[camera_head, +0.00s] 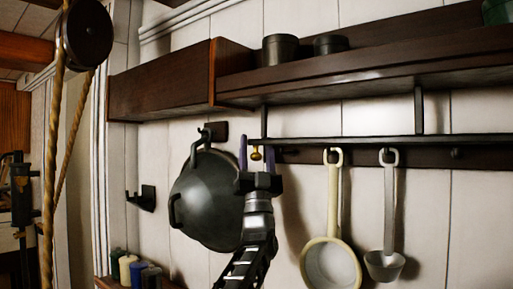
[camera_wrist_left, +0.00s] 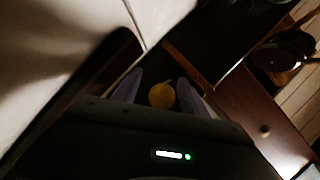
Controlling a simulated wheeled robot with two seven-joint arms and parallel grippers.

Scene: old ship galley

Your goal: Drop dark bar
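A long thin dark bar (camera_head: 350,142) runs level below the shelf, in front of the wall. A small brass ball (camera_head: 256,154) shows at its left part; it also shows in the wrist view (camera_wrist_left: 162,95). My left gripper (camera_head: 256,155) reaches up from below, with its purple fingers apart on either side of the ball. In the wrist view the left gripper (camera_wrist_left: 160,92) has visible space between the left finger and the ball; contact on the right side is unclear. I cannot tell whether the ball is fixed to the bar. My right gripper is not in view.
A dark pan (camera_head: 205,205) hangs just left of my gripper, partly behind it. Two dark pots stand on the shelf (camera_head: 370,72) above. A rope (camera_head: 50,170) hangs at far left.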

